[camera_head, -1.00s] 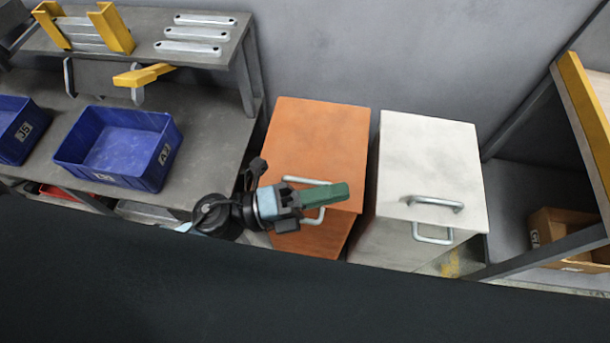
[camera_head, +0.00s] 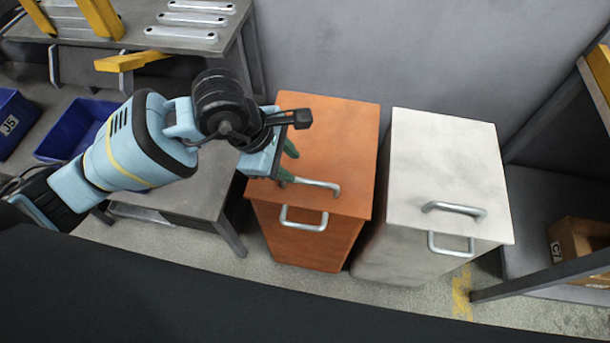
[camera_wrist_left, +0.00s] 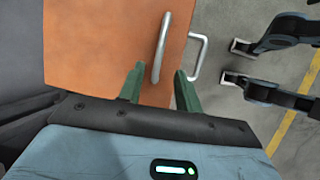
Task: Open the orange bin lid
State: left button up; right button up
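The orange bin (camera_head: 325,130) stands on the floor with its lid (camera_wrist_left: 105,40) lying closed. A silver handle (camera_head: 322,186) sits on the lid's top near the front edge; it also shows in the left wrist view (camera_wrist_left: 160,48). A second silver handle (camera_head: 303,225) is on the bin's front face. My left gripper (camera_head: 288,164) is over the left part of the lid, at the lid handle's left end. In the left wrist view its green fingers (camera_wrist_left: 159,70) are apart, one on each side of the handle's near end, with gaps visible.
A white bin (camera_head: 447,160) with similar handles stands close on the right. A grey workbench (camera_head: 195,190) with a blue tray (camera_head: 75,130) is on the left. A shelf with a brown box (camera_head: 580,240) is at far right. Floor is free in front of the bins.

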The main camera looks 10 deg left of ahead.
aim_at(309, 181)
pick_arm(q)
jog(key=shift+b+x, duration=0.35)
jog(key=shift+x, duration=3.6)
jog(key=shift+s+d, duration=0.1)
jog(key=shift+d, duration=0.05)
grip_shut()
